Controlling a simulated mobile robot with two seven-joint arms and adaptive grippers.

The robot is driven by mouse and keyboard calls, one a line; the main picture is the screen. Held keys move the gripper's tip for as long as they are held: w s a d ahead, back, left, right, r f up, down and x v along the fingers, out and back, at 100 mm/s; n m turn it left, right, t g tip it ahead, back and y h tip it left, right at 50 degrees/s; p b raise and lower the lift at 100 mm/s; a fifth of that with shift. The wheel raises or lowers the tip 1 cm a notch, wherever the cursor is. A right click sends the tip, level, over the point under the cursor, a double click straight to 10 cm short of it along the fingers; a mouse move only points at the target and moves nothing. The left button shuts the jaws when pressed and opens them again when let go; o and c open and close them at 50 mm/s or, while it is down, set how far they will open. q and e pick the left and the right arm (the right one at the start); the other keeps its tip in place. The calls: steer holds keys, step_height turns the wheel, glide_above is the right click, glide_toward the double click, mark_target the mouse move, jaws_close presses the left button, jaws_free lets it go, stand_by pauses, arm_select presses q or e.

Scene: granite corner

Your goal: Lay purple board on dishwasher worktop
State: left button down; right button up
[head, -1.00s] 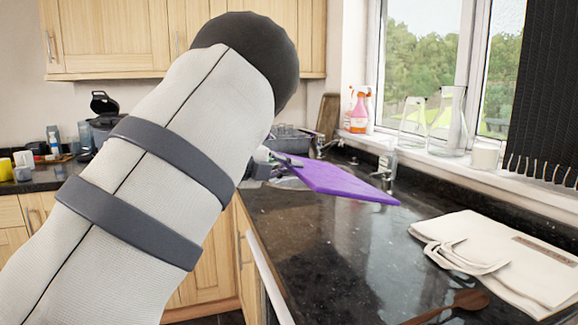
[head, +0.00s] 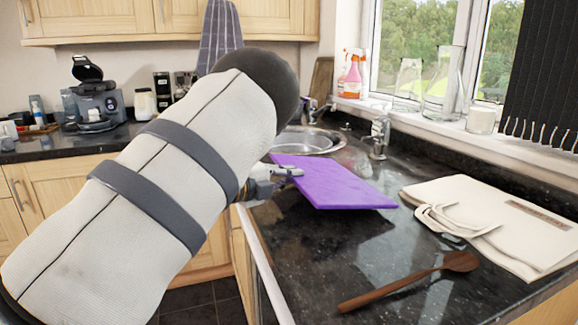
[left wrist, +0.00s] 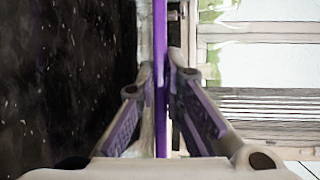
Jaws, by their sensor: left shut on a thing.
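The purple board (head: 335,186) is a flat rectangular slab over the black worktop (head: 290,245), just in front of the sink. My left gripper (head: 288,172) is shut on the board's left edge. In the left wrist view the board (left wrist: 161,60) shows edge-on as a thin purple strip between the two fingers (left wrist: 162,100). The board looks close above the worktop, roughly level; I cannot tell whether any part touches it. My left arm hides part of the counter behind it. My right gripper is not in view.
A wooden spoon (head: 410,281) lies at the front of the worktop. A folded cream cloth bag (head: 490,215) lies at the right. The sink (head: 310,141) and tap (head: 380,137) are behind the board. Glass jugs (head: 445,85) stand on the windowsill. Dark worktop is bare between board and spoon.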

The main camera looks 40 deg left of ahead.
arm_select(q)
steer(key=shift+f, duration=0.35)
steer(key=c, duration=1.3)
jaws_free()
steer(key=shift+f, duration=0.1)
steer(key=shift+s, duration=0.1)
